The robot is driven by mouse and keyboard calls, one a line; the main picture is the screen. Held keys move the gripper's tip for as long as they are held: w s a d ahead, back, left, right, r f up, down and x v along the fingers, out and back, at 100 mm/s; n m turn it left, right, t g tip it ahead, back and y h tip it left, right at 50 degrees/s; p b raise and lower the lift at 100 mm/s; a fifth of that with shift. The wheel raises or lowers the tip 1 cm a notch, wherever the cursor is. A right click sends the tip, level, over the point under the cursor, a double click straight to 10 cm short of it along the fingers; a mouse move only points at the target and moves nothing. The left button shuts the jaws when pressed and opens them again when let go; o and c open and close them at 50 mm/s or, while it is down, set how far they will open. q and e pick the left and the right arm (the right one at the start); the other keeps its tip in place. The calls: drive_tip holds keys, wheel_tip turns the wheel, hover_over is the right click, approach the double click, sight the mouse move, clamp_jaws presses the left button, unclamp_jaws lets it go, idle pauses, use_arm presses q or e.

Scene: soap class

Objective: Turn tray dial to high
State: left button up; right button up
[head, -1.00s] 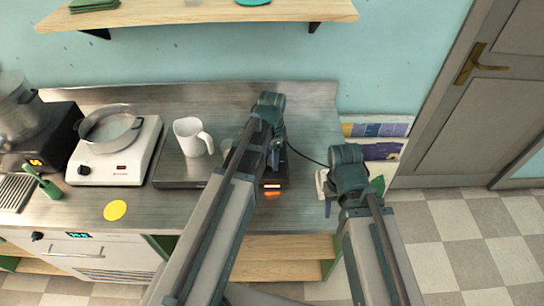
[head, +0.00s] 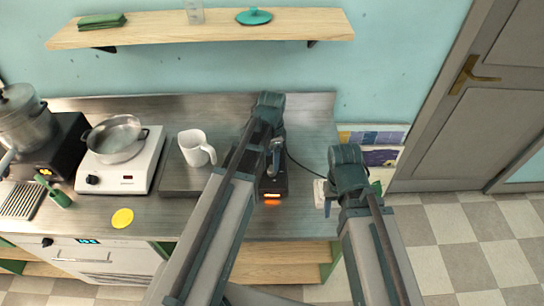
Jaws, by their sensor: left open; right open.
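A flat dark tray (head: 178,184) lies on the steel counter, with a white mug (head: 195,147) standing on it. My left arm covers its right end, and I see no dial on the part that shows. My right gripper (head: 327,206) is open, pointing down by the counter's right end, apart from the tray.
A dark cooker with a pot (head: 25,122) is at the far left. A yellow disc (head: 122,218) lies near the front edge. A wooden shelf (head: 210,30) hangs above.

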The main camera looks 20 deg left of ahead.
use_arm(q)
wheel_tip(320, 180, up, 8)
drive_tip(key=p, duration=0.6)
drive_tip(key=shift+p, duration=0.4)
use_arm(e)
wheel_tip(320, 180, up, 8)
use_arm(q)
drive_tip(key=s+d+f+n+b, duration=0.2)
drive_tip(key=s+d+n+b, duration=0.1)
drive_tip(key=s+d, duration=0.2)
drive_tip(key=s+d+f+n+y+b, duration=0.1)
drive_tip(key=s+d+f+n+b, duration=0.2)
drive_tip(key=s, duration=0.6)
drive_tip(key=d+n, duration=0.1)
drive_tip(key=d, duration=0.1)
drive_tip(key=shift+d+f, duration=0.35)
use_arm(e)
wheel_tip(320, 180, down, 6)
drive_tip(key=shift+r, duration=0.1)
